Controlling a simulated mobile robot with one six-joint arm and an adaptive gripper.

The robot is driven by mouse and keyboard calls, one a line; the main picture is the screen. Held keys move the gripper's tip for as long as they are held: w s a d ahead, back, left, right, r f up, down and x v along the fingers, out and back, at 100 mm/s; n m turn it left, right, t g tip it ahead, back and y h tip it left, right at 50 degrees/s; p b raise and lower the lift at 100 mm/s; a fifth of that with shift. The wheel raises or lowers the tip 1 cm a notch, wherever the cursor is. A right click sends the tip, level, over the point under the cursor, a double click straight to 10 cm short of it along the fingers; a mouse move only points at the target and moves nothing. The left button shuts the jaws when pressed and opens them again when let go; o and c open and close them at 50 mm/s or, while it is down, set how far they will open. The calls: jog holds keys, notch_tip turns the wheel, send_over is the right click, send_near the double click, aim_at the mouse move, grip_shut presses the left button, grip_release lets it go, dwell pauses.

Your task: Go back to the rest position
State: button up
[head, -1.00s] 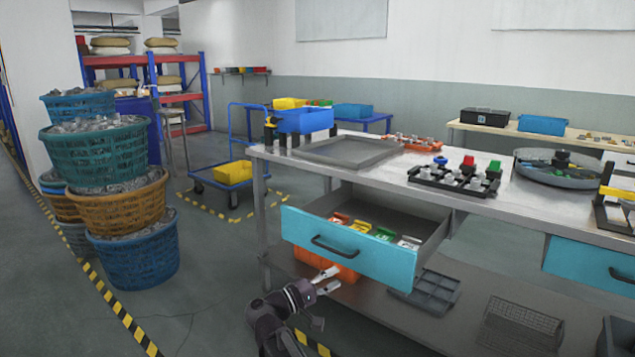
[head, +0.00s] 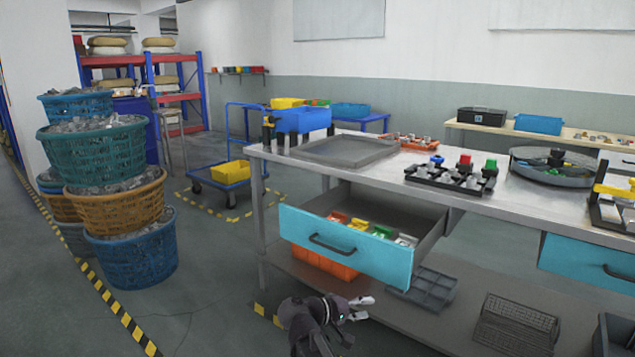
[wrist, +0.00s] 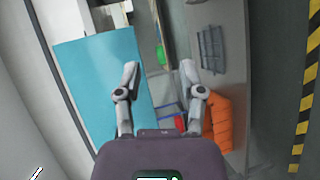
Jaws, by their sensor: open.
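My gripper (head: 362,308) is low in the head view, in front of the workbench and below the open blue-fronted drawer (head: 345,246). Its fingers are apart with nothing between them. In the wrist view my gripper (wrist: 160,78) shows both fingers spread. The blue drawer front (wrist: 100,75) lies to the left of the fingers there, and an orange bin (wrist: 218,122) lies to the right. The drawer is pulled out and holds several coloured items. I see no contact between the fingers and the drawer.
The workbench (head: 390,180) carries a grey tray, a black rack of coloured parts and a round pan.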

jog(key=s+d+f+m+g+y, duration=0.2)
jog(key=s+d+f+g+y, duration=0.1)
jog(key=s+f+y, duration=0.35)
jog(key=s+d+f+m+g+y, duration=0.25)
jog(key=s+f+y, duration=0.25)
jog(key=f+y, duration=0.3)
notch_tip(320, 180, up, 33)
jog(key=p, duration=3.2)
jog(key=shift+s+r+n+p, duration=0.15)
jog(key=shift+n+p, duration=0.2)
jog(key=shift+p, duration=0.05)
jog(key=shift+d+h, duration=0.1)
jog(key=shift+h, duration=0.15)
